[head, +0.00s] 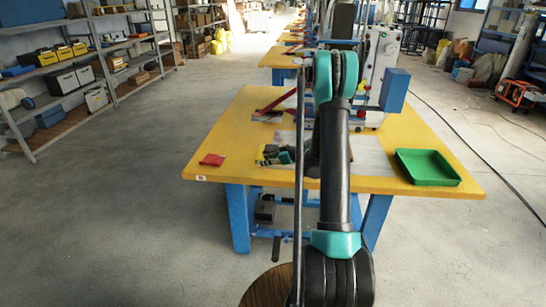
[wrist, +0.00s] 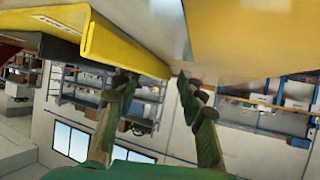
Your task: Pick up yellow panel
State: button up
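A yellow panel (wrist: 115,38) with a folded edge fills the upper left of the wrist view, which looks tilted or upside down. Its long edge runs toward the space between my fingertips. My gripper (wrist: 157,82) is open, with its two green, dark-tipped fingers apart. The left fingertip is close to the panel's edge; I cannot tell whether it touches. The right fingertip is near a pale surface. A small group of dark and yellowish pieces (head: 272,156) shows beside my arm on the table.
The yellow-topped table (head: 225,150) has blue legs. A green tray (head: 427,167) is at its right and a small red item (head: 212,160) at its left. A machine with a blue box (head: 395,90) stands at the back. Shelves (head: 75,75) line the left wall.

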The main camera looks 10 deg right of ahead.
grip_shut()
dwell(0.6)
